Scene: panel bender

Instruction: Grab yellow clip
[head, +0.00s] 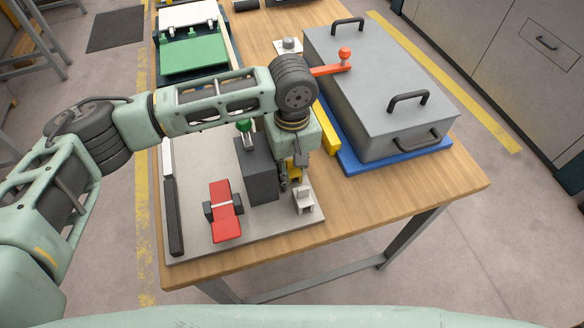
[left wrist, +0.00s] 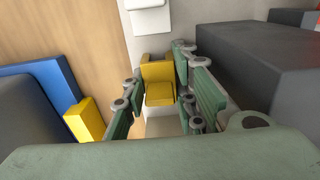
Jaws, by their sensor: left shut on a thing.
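The yellow clip (head: 296,172) is a small block with a raised back part. In the head view it is mostly hidden by my left gripper (head: 290,182), which points down at the right edge of the grey plate (head: 280,222). In the left wrist view the yellow clip (left wrist: 158,88) sits between the two green-padded fingers of my left gripper (left wrist: 161,70). The fingers are shut on it. The clip is at or just above the plate; I cannot tell if it touches. My right gripper is in neither view.
A dark grey block (head: 257,178) stands close left of the gripper. A white clip-like piece (head: 303,202) is just in front. A red part (head: 225,212) lies further left. A grey lidded box (head: 375,85) on a blue base (head: 395,158) and a yellow bar (head: 328,128) are at right.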

